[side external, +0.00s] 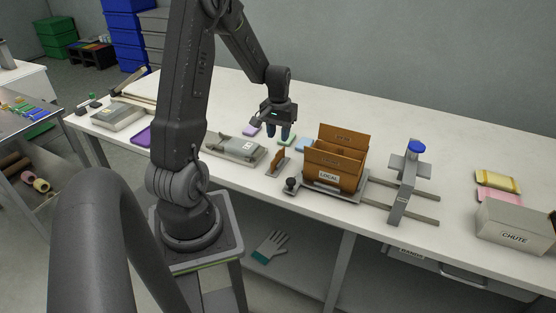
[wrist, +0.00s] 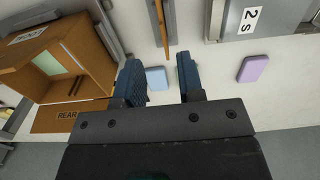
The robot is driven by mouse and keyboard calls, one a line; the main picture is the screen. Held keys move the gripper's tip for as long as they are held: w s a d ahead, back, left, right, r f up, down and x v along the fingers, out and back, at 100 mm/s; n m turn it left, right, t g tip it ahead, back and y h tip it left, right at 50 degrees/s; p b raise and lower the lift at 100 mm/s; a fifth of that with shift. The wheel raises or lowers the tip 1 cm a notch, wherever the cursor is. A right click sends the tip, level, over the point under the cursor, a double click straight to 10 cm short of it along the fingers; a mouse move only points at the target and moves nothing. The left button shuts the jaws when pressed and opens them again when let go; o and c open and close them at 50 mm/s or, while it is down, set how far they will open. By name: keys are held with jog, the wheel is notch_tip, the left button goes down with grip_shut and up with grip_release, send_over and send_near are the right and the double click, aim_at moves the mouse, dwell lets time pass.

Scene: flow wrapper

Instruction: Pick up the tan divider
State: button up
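The tan divider (side external: 278,159) appears to be the small brown panel standing upright in a grey holder, left of the brown box, in the side view. In the wrist view a thin tan strip, apparently this divider (wrist: 161,27), shows edge-on at the top, just beyond the gap between my fingers. My gripper (side external: 278,134) is above the table, pointing down, higher than the divider and apart from it. In the wrist view my gripper (wrist: 158,65) is open, with nothing between its blue fingers.
A brown box (side external: 335,177) labelled LOCAL, with upright panels, stands right of the divider. A grey device (side external: 236,149) lies to the left. Blue (wrist: 157,78) and purple (wrist: 253,68) packets lie flat nearby. A blue-topped grey fixture (side external: 405,180) and CHUTE box (side external: 514,223) are farther right.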

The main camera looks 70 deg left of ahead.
aim_at(278, 152)
jog(key=shift+a+f, duration=0.15)
jog(key=shift+f, duration=1.85)
jog(key=shift+a+f, duration=0.1)
jog(key=shift+f, duration=1.85)
grip_shut()
